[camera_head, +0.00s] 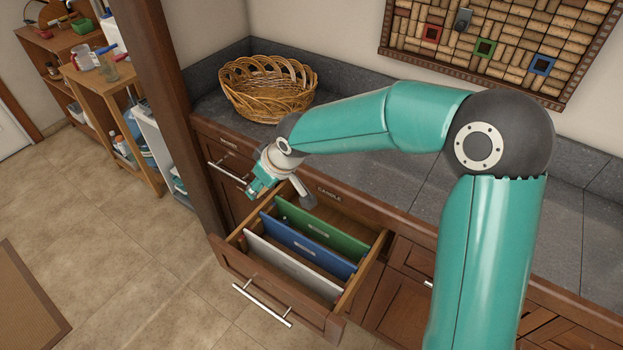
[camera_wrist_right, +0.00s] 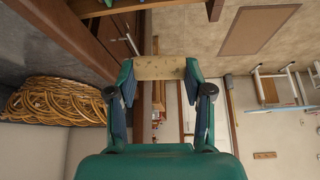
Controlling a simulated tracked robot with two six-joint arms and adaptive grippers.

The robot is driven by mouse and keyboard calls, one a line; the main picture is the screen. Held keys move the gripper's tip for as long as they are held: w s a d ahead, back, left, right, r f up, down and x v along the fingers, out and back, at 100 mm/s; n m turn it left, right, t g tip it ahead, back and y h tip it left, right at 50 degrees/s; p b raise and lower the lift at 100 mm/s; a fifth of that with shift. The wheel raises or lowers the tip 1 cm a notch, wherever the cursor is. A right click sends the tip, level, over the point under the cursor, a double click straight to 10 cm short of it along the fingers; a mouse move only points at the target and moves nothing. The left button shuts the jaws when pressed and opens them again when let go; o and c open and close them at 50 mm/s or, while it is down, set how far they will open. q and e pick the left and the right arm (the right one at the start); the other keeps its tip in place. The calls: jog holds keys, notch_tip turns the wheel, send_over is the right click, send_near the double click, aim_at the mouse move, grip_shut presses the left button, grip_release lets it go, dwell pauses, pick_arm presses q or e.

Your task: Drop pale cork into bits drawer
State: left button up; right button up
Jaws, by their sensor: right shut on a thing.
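My right gripper (camera_head: 259,188) hangs by the counter's front edge, at the back left corner of an open drawer (camera_head: 233,266). In the wrist view the same gripper (camera_wrist_right: 159,75) is shut on the pale cork (camera_wrist_right: 159,67), which lies crosswise between the fingertips. In the head view the cork cannot be made out. The open drawer has white (camera_head: 285,264), blue (camera_head: 300,245) and green (camera_head: 325,232) upright dividers. A small label (camera_head: 329,192) sits above it; I cannot read it surely, nor tell which drawer is for bits. My left gripper is not in view.
A wicker basket (camera_head: 268,90) stands on the grey counter (camera_head: 370,178), behind the gripper; it also shows in the wrist view (camera_wrist_right: 55,101). A brown post (camera_head: 165,95) rises left of the gripper. A cork board (camera_head: 500,40) hangs on the wall. Floor left of the drawer is clear.

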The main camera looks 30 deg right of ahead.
jog(key=shift+w+a, duration=0.15)
jog(key=shift+w, duration=0.05)
jog(key=s+d+f+n+b, duration=0.1)
jog(key=s+d+f+b, duration=0.4)
jog(key=d+f+b, duration=0.5)
jog(key=d+b, duration=0.2)
jog(key=shift+s+y+b, duration=0.2)
jog(key=shift+y+b, duration=0.1)
jog(key=o, duration=0.8)
